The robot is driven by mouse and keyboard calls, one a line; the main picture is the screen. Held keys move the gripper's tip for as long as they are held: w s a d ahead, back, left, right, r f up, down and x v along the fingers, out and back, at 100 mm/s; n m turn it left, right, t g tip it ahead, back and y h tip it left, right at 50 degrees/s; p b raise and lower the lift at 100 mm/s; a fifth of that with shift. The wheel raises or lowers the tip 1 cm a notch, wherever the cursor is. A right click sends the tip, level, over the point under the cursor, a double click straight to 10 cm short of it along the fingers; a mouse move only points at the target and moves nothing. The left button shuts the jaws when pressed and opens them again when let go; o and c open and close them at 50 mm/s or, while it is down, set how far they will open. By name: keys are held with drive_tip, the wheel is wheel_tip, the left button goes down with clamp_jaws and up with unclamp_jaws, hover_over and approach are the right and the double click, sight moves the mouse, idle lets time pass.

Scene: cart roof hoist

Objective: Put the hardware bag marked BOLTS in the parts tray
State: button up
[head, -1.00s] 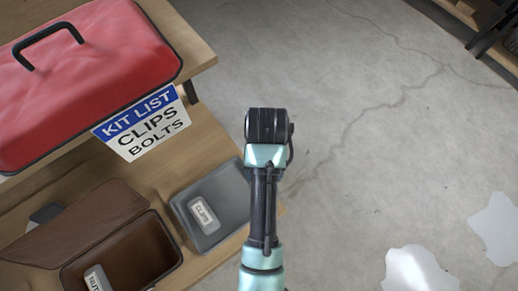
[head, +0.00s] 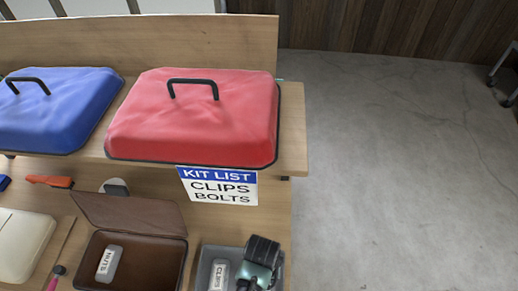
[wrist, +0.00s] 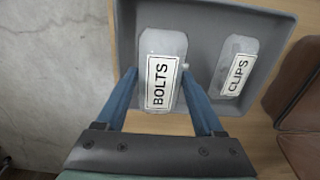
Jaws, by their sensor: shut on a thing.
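The bag marked BOLTS (wrist: 162,45) is a pale, translucent pouch with a white label, seen in the wrist view. My gripper (wrist: 158,75) is shut on it, one blue finger at each side. The bag is over the grey parts tray (wrist: 205,45) and looks nearer the camera than the bag marked CLIPS (wrist: 238,70), which lies in the tray. Whether the BOLTS bag touches the tray floor, I cannot tell. In the head view, the tray (head: 204,268) is at the bottom, with my wrist covering its right side and hiding the BOLTS bag.
An open brown box (head: 140,262) holding a bag marked NUTS (head: 108,263) stands left of the tray. A red lidded case (head: 200,120) and a blue one (head: 60,110) sit on the shelf above. A KIT LIST sign (head: 218,186) reads CLIPS, BOLTS. Bare floor lies right.

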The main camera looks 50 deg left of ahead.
drive_tip(key=shift+w+f, duration=0.1)
drive_tip(key=shift+f, duration=2.1)
drive_tip(key=shift+f, duration=0.1)
drive_tip(key=o, duration=1.4)
drive_tip(key=shift+o, duration=0.2)
wheel_tip(320, 180, up, 12)
drive_tip(key=shift+r, duration=0.1)
